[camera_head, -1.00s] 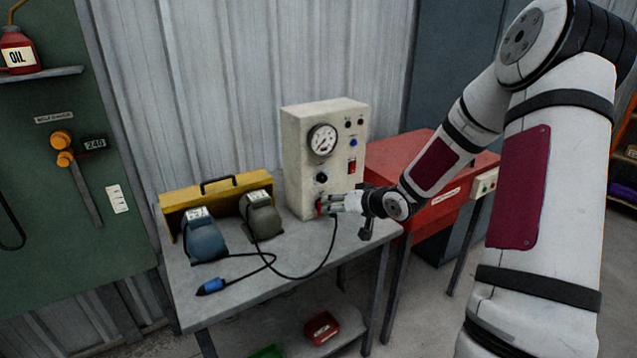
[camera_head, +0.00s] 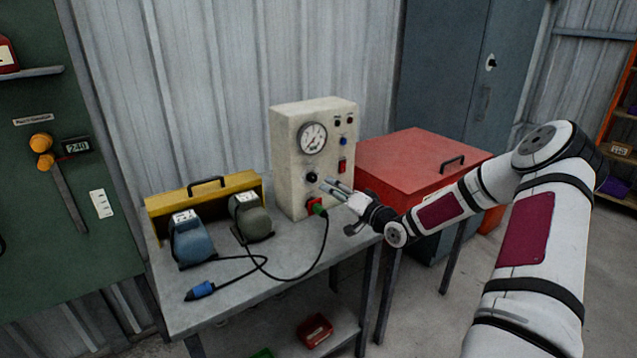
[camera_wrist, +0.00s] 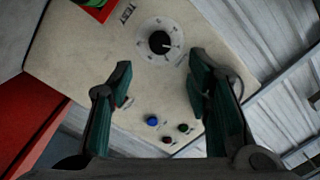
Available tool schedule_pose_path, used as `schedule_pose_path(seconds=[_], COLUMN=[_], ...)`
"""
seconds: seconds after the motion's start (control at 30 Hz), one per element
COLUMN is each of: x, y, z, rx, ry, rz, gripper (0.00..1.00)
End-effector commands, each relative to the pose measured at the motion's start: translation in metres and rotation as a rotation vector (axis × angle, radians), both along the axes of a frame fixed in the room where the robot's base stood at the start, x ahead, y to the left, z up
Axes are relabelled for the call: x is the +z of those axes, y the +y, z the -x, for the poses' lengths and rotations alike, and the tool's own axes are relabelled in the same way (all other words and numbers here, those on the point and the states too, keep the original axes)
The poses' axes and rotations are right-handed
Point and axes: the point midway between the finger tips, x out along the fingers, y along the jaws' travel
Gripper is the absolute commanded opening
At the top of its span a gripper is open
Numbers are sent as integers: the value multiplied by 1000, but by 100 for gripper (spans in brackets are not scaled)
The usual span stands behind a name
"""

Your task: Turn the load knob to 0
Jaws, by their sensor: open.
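The black load knob (camera_head: 311,177) is on the front of the cream test box, below the round gauge (camera_head: 313,138). In the wrist view the knob (camera_wrist: 160,43) sits on a white round dial with markings too small to read. My gripper (camera_head: 332,187) is open and empty, in front of the box, to the right of and slightly below the knob. In the wrist view my gripper's fingers (camera_wrist: 162,78) stand apart, with the knob beyond the gap between them, not touched.
A green plug (camera_head: 318,208) with a black cable sits in the red socket below the knob. A red switch (camera_head: 342,166) and blue button (camera_head: 343,141) are to the right. A red cabinet (camera_head: 425,165) stands right.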

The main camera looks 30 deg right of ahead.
Motion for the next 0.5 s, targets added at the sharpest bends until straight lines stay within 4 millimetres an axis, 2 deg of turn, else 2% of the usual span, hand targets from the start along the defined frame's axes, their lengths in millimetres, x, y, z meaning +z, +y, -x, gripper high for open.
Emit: schedule_pose_path(seconds=[0.03,0.2,0.33,0.5], x=[0,-1,0,0], y=[2,5,7,8], z=[-11,-43,-61,-73], rx=[2,2,1,0], ry=[-2,-1,-1,1], rz=[1,1,1,0], gripper=[45,45,45,45])
